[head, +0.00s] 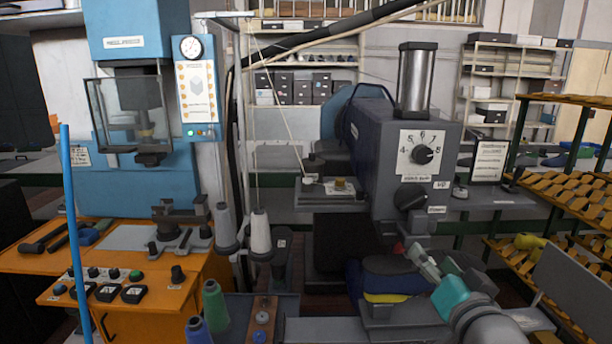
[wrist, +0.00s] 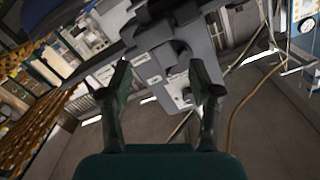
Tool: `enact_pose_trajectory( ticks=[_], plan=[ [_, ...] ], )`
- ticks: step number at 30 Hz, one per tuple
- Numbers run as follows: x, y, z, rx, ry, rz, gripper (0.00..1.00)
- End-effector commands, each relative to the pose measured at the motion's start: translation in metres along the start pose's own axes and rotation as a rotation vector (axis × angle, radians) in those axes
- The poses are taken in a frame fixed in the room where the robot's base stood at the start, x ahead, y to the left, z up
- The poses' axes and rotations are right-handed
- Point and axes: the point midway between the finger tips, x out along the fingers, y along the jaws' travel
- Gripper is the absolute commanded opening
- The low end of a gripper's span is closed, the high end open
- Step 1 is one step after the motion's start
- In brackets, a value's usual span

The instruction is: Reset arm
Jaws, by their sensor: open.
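My gripper (head: 428,262) is at the lower right of the head view, at the end of my grey and teal arm, in front of the grey machine (head: 440,145). In the wrist view its two dark green fingers stand wide apart, and my gripper (wrist: 162,82) is open with nothing between the fingers. The grey machine also shows beyond the fingertips in the wrist view (wrist: 150,62), tilted. A dark blue shoe-like form with a yellow band (head: 385,297) lies just left of my gripper in the head view; I cannot tell whether they touch.
A rack of orange-brown shelves (head: 575,200) holding many lasts stands at the right, with a yellow piece (head: 530,241) on it. A blue press (head: 140,185) and an orange bench (head: 40,262) are at the left. Thread spools (head: 214,305) stand at the front.

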Motion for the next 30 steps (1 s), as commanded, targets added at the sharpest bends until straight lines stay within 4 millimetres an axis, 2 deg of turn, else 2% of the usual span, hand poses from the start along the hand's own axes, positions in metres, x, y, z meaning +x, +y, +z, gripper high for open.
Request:
enact_pose_trajectory(
  ticks=[1, 3, 8, 14, 23, 30],
  plan=[
    [-0.002, 0.008, 0.019, -0.005, -0.013, 0.007, 0.62],
    [-0.006, 0.017, 0.04, -0.017, -0.02, 0.012, 0.62],
    [-0.02, 0.035, 0.086, -0.045, -0.034, 0.022, 0.62],
    [-0.047, 0.057, 0.141, -0.082, -0.054, 0.034, 0.62],
    [-0.103, 0.085, 0.212, -0.147, -0.084, 0.052, 0.62],
    [-0.159, 0.102, 0.259, -0.205, -0.11, 0.06, 0.62]
  ],
)
